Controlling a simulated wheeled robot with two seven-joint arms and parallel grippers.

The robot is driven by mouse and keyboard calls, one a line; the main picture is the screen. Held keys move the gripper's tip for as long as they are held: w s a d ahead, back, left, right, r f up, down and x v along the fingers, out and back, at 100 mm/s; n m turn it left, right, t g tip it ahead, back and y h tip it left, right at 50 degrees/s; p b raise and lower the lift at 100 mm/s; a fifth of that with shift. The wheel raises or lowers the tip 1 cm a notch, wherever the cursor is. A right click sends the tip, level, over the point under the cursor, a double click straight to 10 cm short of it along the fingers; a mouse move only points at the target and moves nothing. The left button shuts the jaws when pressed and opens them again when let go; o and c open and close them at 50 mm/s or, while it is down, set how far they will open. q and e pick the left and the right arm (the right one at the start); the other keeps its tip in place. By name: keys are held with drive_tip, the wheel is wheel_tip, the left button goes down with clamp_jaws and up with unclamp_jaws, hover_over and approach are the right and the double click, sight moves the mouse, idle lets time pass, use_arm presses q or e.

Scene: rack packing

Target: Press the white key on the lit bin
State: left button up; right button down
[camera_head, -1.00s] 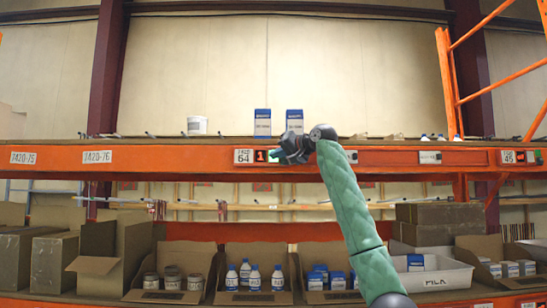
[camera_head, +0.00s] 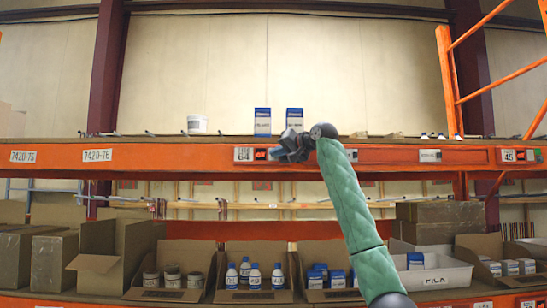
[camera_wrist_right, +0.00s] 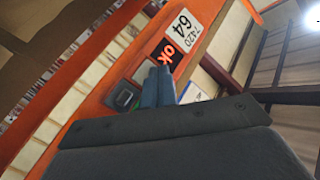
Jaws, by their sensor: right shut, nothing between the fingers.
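The bin display (camera_wrist_right: 168,52) shows "ok" in orange-red on black in the right wrist view, beside a white label (camera_wrist_right: 187,29) reading 7420 64. The same display also shows in the head view (camera_head: 261,154), on the orange beam. My right gripper (camera_wrist_right: 158,82) is shut and empty, its blue-grey fingertips at the beam right beside the display. In the head view my right gripper (camera_head: 284,152) is just right of the display. My left gripper is not in view.
A grey box (camera_wrist_right: 123,96) sits on the beam beside the fingers. Two blue-and-white cartons (camera_head: 262,122) and a white tub (camera_head: 197,124) stand on the shelf above. Open cardboard bins with bottles and jars (camera_head: 172,277) fill the lower shelf.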

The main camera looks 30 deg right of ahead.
drive_tip(key=shift+s+a, duration=0.15)
drive_tip(key=shift+s, duration=0.15)
drive_tip(key=s+a, duration=0.1)
drive_tip(key=s+b, duration=0.1)
drive_tip(key=s, duration=0.1)
drive_tip(key=s+a+b, duration=0.1)
drive_tip(key=shift+s+a, duration=0.2)
drive_tip(key=shift+a, duration=0.1)
idle(0.4)
idle(0.6)
